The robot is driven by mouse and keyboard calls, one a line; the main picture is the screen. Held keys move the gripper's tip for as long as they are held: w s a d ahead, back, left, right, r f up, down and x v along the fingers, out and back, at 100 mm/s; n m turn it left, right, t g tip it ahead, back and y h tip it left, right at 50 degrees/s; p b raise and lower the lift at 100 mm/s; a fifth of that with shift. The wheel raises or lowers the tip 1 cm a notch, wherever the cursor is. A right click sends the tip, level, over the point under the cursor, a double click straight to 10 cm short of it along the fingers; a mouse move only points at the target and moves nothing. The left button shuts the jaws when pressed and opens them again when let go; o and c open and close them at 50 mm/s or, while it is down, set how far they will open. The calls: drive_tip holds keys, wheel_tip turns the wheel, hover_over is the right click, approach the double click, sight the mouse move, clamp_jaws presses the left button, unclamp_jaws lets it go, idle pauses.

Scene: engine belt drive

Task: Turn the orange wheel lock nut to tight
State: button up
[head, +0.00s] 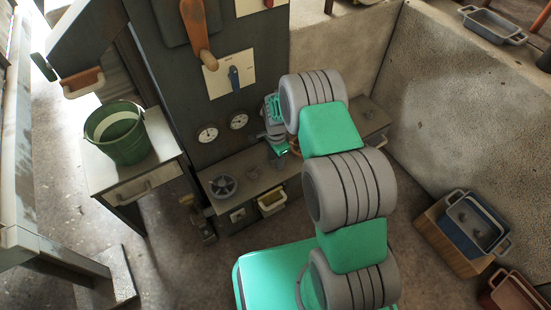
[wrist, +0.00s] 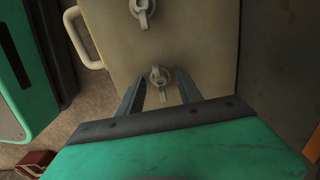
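In the wrist view my gripper (wrist: 160,74) has its two fingers apart, with bare gaps on both sides of a small grey nut (wrist: 159,77). The nut sits on a beige panel, at or just beyond the fingertips. A second grey nut (wrist: 142,10) is on the same panel at the top edge. An orange part (wrist: 312,147) shows at the right edge, mostly cut off. In the head view my gripper (head: 281,150) is low over the bench, largely covered by my arm. Which nut belongs to the orange wheel I cannot tell.
The bench (head: 245,187) carries a dark handwheel (head: 222,186) left of my gripper. Behind it stands a dark panel with two gauges (head: 207,133) and a blue-handled switch (head: 235,77). A green bucket (head: 122,142) stands left. A blue tray (head: 472,225) is at the right.

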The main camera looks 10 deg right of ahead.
wheel_tip(320, 180, up, 8)
drive_tip(key=p, duration=0.3)
drive_tip(key=shift+f, duration=0.1)
idle(0.3)
drive_tip(key=s+r+n+t+p, duration=0.1)
drive_tip(key=s+r+n+p, duration=0.2)
drive_tip(key=r+p, duration=0.95)
drive_tip(key=s+r+n+p, duration=0.2)
drive_tip(key=r+n+p, duration=0.1)
drive_tip(key=r, duration=1.8)
drive_tip(key=s+r+n+p, duration=0.3)
drive_tip(key=s+r+p, duration=0.2)
drive_tip(key=r, duration=0.3)
drive_tip(key=s+r+n+t+p, duration=0.1)
drive_tip(key=s+r+n+p, duration=0.1)
drive_tip(key=s+r+p, duration=0.3)
drive_tip(key=s+r+n+t+p, duration=0.1)
drive_tip(key=s+r+n+p, duration=0.2)
drive_tip(key=r, duration=1)
drive_tip(key=s+p, duration=0.2)
drive_tip(key=s, duration=0.1)
drive_tip(key=shift+s+n+p, duration=0.3)
drive_tip(key=shift+s+p, duration=0.05)
drive_tip(key=shift+s, duration=0.05)
drive_tip(key=shift+d, duration=0.1)
